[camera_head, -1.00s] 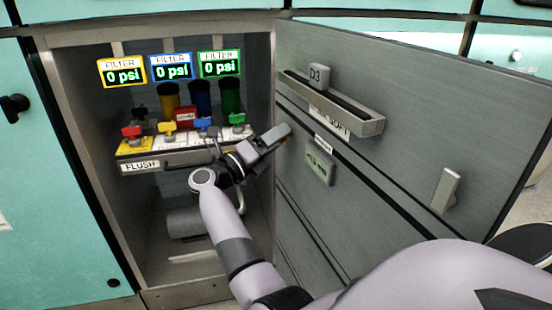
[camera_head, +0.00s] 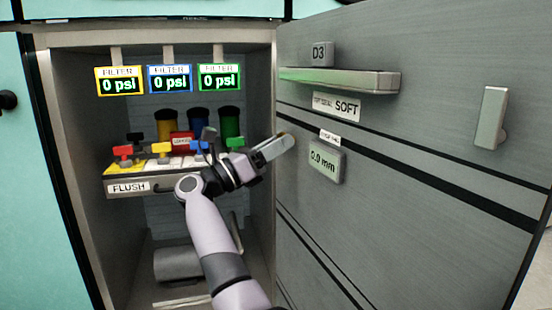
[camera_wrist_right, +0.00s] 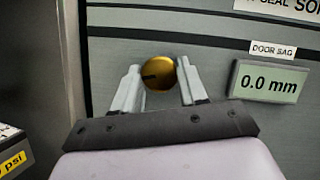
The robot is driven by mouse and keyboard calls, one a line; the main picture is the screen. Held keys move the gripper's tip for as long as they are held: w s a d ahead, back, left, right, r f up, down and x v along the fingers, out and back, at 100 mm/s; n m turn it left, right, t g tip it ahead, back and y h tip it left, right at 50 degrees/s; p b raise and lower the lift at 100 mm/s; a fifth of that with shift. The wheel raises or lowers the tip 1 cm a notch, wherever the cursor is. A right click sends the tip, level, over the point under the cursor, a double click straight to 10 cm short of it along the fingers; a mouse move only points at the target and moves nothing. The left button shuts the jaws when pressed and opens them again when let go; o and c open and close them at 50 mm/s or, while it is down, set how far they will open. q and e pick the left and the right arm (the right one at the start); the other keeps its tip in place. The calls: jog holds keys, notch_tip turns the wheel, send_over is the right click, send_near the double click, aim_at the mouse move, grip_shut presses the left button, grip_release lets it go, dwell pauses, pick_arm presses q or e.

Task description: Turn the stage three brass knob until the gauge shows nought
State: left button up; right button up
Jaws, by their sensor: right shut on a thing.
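The brass knob (camera_wrist_right: 160,73) is round, with a dark slot at its left side, and sits on the grey door panel. My right gripper (camera_head: 280,146) reaches the panel; in the wrist view its two fingers stand on either side of the knob, shut on it. The gauge (camera_head: 324,162), under a small label, reads 0.0 mm. In the wrist view the gauge (camera_wrist_right: 268,82) also reads 0.0 mm, and its label says DOOR SAG. My left gripper is not in view.
The open door (camera_head: 420,150) carries a D3 tag (camera_head: 321,53), a shelf rail (camera_head: 345,80) and a pale handle (camera_head: 490,117). Inside the cabinet are coloured valves, a FLUSH tray (camera_head: 128,187) and three filter displays at 0 psi, including a blue one (camera_head: 170,78).

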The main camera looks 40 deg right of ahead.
jog(key=shift+m+g+b, duration=0.3)
jog(key=shift+m+g, duration=0.1)
jog(key=shift+m, duration=0.2)
jog(key=o, duration=1)
jog(key=shift+o, duration=0.2)
jog(key=p+v, duration=0.1)
jog(key=v, duration=0.6)
